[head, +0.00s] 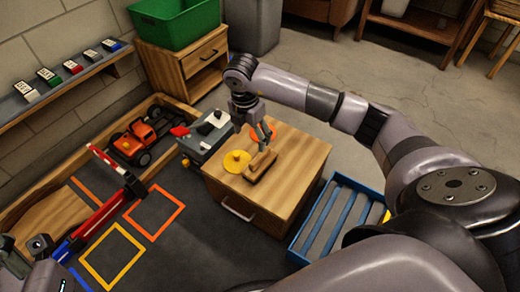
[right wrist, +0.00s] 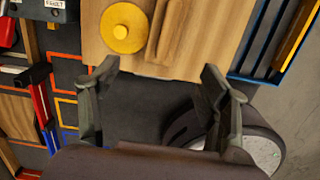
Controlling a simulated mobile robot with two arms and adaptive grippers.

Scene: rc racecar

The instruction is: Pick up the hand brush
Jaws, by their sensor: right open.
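The hand brush (head: 260,165), a brown wooden block with a handle, lies on top of the small wooden cabinet (head: 293,158). In the right wrist view the brush (right wrist: 166,32) is at the top, cut off by the frame edge, beyond the fingertips. My right gripper (head: 263,138) points down just above and behind the brush in the head view. Its fingers (right wrist: 160,70) are spread with nothing between them. Part of my left gripper (head: 27,248) shows at the lower left; its jaw state is unclear.
A yellow disc with a knob (head: 237,161) lies left of the brush; an orange disc (head: 262,132) is behind it. A grey box (head: 207,137) stands left of the cabinet, a blue slatted crate (head: 340,215) right. A toy truck (head: 140,138) sits further left.

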